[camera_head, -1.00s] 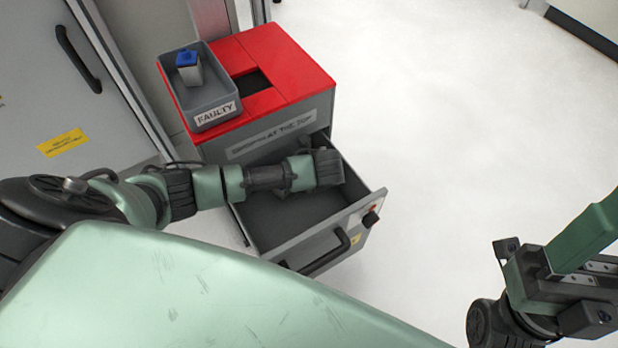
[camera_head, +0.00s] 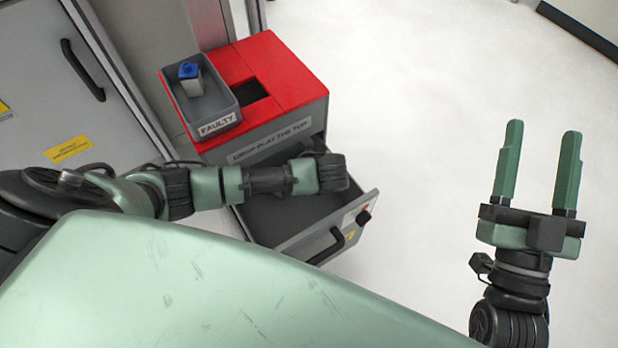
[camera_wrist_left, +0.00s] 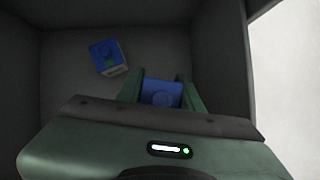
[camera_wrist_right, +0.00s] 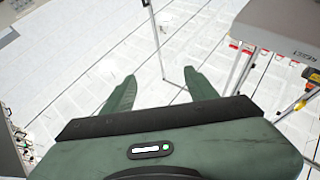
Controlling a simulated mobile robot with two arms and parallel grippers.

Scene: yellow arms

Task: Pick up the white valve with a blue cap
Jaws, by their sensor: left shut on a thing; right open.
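My left gripper (camera_wrist_left: 160,82) is shut on a blue-capped valve (camera_wrist_left: 162,94) inside the open grey drawer (camera_head: 277,220). Only the blue cap shows between the fingers. A second blue-capped valve (camera_wrist_left: 108,57) with a pale body lies apart from them on the drawer floor. In the head view, my left wrist hides these fingers and both valves. Another white valve with a blue cap (camera_head: 191,80) stands in the grey tray marked FAULTY (camera_head: 218,125). My right gripper (camera_head: 543,135) is open and empty, out over the floor at the right.
The tray sits on a red-topped cabinet (camera_head: 285,75) with a dark square opening (camera_head: 259,86). The drawer below is pulled out, with a black handle (camera_head: 328,247). A grey door (camera_head: 50,125) stands at the left. White floor (camera_head: 430,110) is clear between cabinet and right arm.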

